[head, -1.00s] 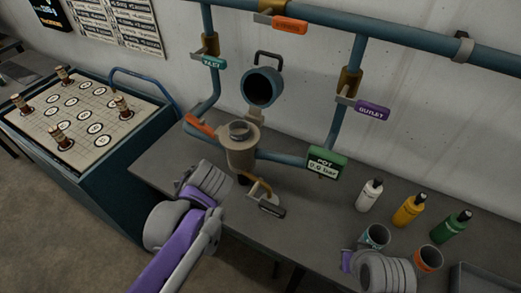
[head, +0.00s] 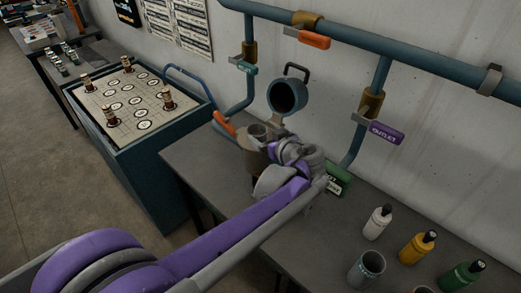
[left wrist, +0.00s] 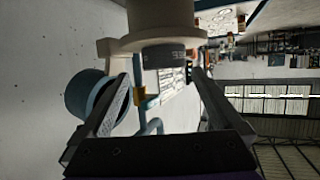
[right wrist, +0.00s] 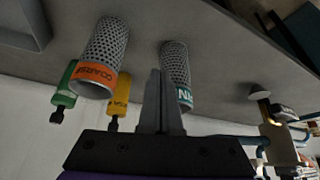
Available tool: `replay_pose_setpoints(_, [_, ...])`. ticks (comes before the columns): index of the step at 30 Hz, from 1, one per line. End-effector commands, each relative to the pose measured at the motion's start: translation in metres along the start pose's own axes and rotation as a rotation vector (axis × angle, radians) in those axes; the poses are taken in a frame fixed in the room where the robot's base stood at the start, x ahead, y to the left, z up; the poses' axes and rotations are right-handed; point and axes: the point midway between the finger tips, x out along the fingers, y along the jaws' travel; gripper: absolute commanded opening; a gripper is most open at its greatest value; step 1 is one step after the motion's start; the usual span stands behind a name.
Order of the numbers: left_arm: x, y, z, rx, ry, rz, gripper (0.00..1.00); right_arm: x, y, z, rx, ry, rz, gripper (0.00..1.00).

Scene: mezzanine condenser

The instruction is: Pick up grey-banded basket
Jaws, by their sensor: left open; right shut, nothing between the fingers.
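The grey-banded basket (left wrist: 165,57) sits in the open mouth of the tan pot housing (head: 254,160), with its dark lettered band standing out past the rim. It also shows as a small grey cup top in the head view (head: 257,131). My left gripper (left wrist: 161,76) is open, with one finger on each side of the band in the left wrist view. I cannot tell whether the fingers touch it. In the head view my left arm hides part of the housing. My right gripper (right wrist: 160,75) is shut and empty, near two other baskets.
A teal-banded basket (right wrist: 175,75) and an orange-banded basket (right wrist: 105,60) stand on the bench. White (head: 377,222), yellow (head: 417,248) and green (head: 462,275) bottles stand there too. The round lid (head: 287,96) is swung open behind the housing. Blue pipes (head: 420,60) run along the wall.

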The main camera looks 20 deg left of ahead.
Motion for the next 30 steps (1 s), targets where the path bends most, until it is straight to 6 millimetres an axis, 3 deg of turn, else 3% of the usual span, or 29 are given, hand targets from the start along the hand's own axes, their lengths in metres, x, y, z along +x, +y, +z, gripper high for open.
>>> replay_pose_setpoints(3, [0.02,-0.001,0.0,-0.001,0.0,-0.003,1.0,0.0,0.0,0.0,0.0,0.0,0.0,0.0])
replay_pose_setpoints(13, [0.045,-0.003,0.0,0.0,-0.002,-0.002,1.0,-0.001,0.0,-0.001,0.0,0.001,0.0,0.0])
replay_pose_setpoints(21, [0.083,-0.007,-0.001,0.001,-0.002,-0.002,1.0,-0.003,0.0,-0.004,0.0,0.003,0.0,0.0])
replay_pose_setpoints(28, [0.086,-0.007,0.0,0.002,-0.002,0.001,1.0,-0.003,0.0,-0.004,0.0,0.003,0.0,0.0])
replay_pose_setpoints(30, [0.086,-0.007,0.0,0.002,-0.002,0.001,0.91,-0.003,0.0,-0.004,0.0,0.003,0.0,0.0])
